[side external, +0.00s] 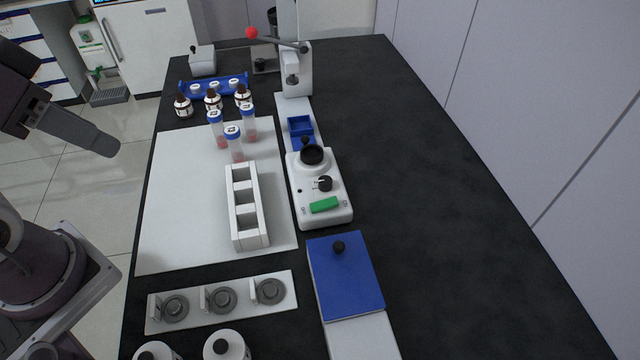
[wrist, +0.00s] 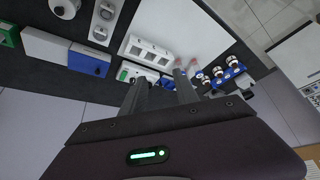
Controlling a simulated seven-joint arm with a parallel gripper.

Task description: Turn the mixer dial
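The mixer (side external: 335,209) is a white unit with a black cup on top, a green label and a small black dial (side external: 324,184). It stands upright right of the white mat. In the wrist view the mixer (wrist: 146,73) is small and partly hidden behind a finger; its green part shows, but I cannot make out the dial clearly. My gripper (side external: 98,139) is at the left edge of the side view, off the table and far from the mixer. In the wrist view my gripper (wrist: 161,82) has its two fingers apart with nothing between them.
A white rack (side external: 248,238) and several blue-capped tubes (side external: 234,145) stand on the mat, left of the mixer. A blue-topped box (side external: 345,280) sits in front of it, a blue tray (side external: 301,127) and lever press (side external: 297,75) behind. The table's right side is clear.

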